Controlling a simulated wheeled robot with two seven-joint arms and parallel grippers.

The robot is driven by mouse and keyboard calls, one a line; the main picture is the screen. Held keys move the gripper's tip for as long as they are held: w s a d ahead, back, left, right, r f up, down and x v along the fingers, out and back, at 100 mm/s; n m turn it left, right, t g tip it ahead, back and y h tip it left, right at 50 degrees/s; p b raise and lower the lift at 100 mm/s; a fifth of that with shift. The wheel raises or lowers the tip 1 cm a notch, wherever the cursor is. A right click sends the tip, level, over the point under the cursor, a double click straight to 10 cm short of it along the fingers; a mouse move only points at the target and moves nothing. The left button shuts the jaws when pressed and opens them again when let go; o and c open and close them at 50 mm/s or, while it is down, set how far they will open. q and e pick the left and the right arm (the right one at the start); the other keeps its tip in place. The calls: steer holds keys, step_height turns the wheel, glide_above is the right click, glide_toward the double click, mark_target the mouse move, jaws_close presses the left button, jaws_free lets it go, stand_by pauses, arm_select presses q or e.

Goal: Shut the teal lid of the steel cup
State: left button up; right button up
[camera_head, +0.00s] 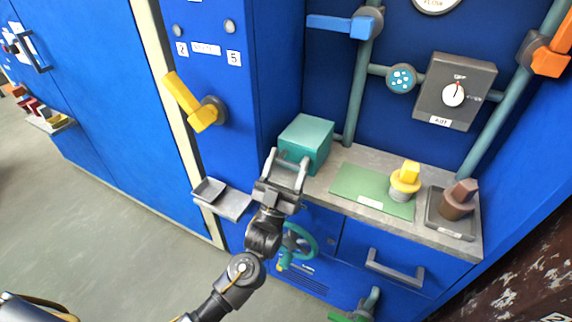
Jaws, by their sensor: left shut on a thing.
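A teal box-shaped thing (309,140) with a lighter flat top stands at the left end of the grey counter. It is the only thing here that could be the teal lid. I cannot make out a steel cup under or inside it. My left gripper (289,162) is at its near left side, with one finger on either side of a small teal part at its front. It is shut on that part, though the fingers hide much of the contact. My right gripper is not in view.
The counter (340,200) holds a green mat (372,190) with a yellow-topped piece (405,180), and a dark tray (455,226) with a brown piece (459,199). A grey shelf (234,207) juts out at left. Pipes and a dial box (455,90) are behind.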

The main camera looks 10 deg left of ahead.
arm_select(q)
steer(key=shift+d+f, duration=0.1)
steer(key=shift+f, duration=0.5)
steer(key=o, duration=1.1)
steer(key=shift+w, duration=0.1)
steer(key=shift+c, duration=0.2)
steer(key=o, duration=0.3)
steer(key=shift+w, duration=0.1)
steer(key=shift+r, duration=0.1)
steer(key=shift+s+a+f+p, duration=0.15)
steer(key=shift+s+a, duration=0.35)
steer(key=shift+s, duration=1.6)
steer(key=shift+s+a+f+p, duration=0.1)
steer(key=shift+s+a, duration=0.35)
steer(key=shift+s, duration=1.7)
steer(key=shift+s+a+f+p, duration=0.15)
steer(key=shift+s+a, duration=0.35)
steer(key=shift+s, duration=1.6)
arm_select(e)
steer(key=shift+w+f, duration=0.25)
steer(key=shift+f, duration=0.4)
